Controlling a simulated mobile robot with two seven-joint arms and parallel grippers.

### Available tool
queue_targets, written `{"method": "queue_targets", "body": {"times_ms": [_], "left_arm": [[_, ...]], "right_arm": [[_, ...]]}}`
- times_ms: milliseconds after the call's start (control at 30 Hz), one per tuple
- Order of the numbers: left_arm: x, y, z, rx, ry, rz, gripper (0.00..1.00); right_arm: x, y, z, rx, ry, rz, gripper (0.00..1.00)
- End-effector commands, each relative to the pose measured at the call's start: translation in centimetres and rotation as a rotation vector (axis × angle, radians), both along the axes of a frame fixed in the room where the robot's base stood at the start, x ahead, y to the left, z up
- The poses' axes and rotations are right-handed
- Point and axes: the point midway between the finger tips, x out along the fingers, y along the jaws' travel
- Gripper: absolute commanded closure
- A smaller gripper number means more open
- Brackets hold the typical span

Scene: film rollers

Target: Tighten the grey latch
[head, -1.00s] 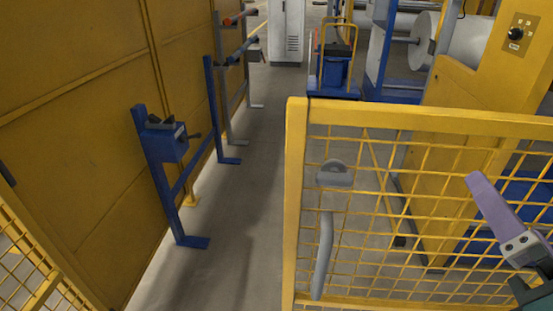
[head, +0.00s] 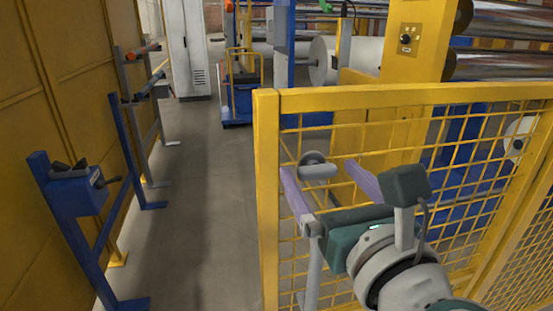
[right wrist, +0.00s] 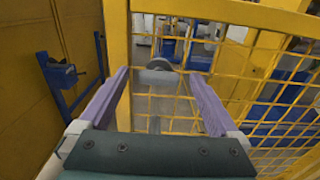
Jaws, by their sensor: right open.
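The grey latch (head: 318,171) is on the yellow mesh gate (head: 400,95), close to the gate's left post. It has a rounded upper part and a short block below it. My right gripper (head: 322,170) is open, with its two purple fingers pointing at the gate, one on each side of the latch in the picture. The right wrist view shows the latch (right wrist: 158,78) between the fingertips, seemingly beyond them; I cannot tell if they touch it. A grey upright handle (head: 313,275) below the latch is partly hidden by my gripper. My left gripper is not in view.
A blue stand (head: 75,195) is beside the yellow wall (head: 60,100) at the left. A grey floor aisle (head: 205,200) runs clear between it and the gate. A blue cart (head: 240,100) and a grey cabinet (head: 188,50) are farther back. Machine rollers are behind the gate.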

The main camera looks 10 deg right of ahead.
Motion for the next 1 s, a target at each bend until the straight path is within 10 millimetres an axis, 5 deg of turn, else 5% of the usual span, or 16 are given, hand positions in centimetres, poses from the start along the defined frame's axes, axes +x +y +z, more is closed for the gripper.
{"method": "queue_targets", "body": {"times_ms": [367, 1000], "left_arm": [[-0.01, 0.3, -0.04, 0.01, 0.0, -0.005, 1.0], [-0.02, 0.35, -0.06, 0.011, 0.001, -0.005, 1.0]], "right_arm": [[0.67, 0.02, -0.01, 0.002, 0.001, 0.0, 0.05], [0.63, 0.01, -0.01, 0.002, 0.001, 0.0, 0.77]]}}
